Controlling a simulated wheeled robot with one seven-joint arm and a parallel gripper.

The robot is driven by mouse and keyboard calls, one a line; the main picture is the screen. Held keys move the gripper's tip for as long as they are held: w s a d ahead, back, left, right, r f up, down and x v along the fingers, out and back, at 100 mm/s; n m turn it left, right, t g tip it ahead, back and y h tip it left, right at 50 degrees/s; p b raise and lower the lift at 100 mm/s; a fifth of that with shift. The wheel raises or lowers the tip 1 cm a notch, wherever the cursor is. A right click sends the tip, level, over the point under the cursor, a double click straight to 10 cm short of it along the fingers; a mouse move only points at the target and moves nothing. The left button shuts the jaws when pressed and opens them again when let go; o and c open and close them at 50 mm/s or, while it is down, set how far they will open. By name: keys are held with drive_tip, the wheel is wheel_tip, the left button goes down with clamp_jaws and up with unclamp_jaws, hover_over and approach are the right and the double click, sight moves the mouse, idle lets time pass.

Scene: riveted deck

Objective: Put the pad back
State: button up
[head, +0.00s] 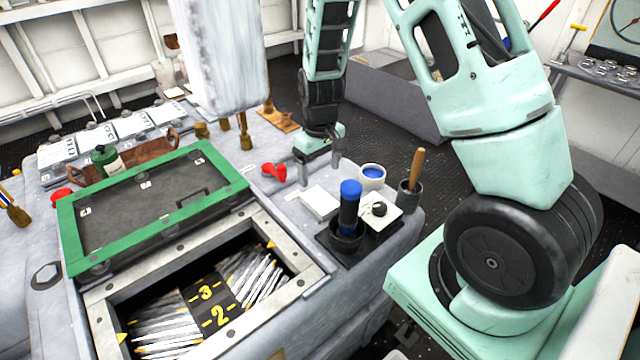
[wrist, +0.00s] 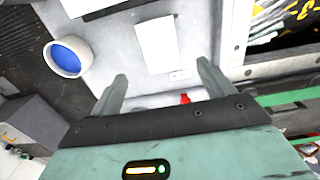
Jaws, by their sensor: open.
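A white flat block (head: 320,202), which looks like the pad, lies on the grey worktop left of a dark stand. In the wrist view the pad (wrist: 157,44) lies beyond the fingertips, roughly between their lines. My gripper (head: 317,158) is over the worktop behind the pad in the head view, pointing down. In the wrist view my gripper (wrist: 160,80) shows two fingers wide apart with nothing held. A small pale label (head: 291,195) is on the worktop just left of the pad.
Near the pad are a dark stand with a blue-topped cylinder (head: 350,205), a blue-filled cup (head: 372,175), a brush in a dark holder (head: 411,190) and a red object (head: 274,172). A green-framed hatch lid (head: 150,190) and an open recess (head: 205,305) lie left.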

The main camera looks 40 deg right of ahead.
drive_tip(key=shift+r, duration=1.15)
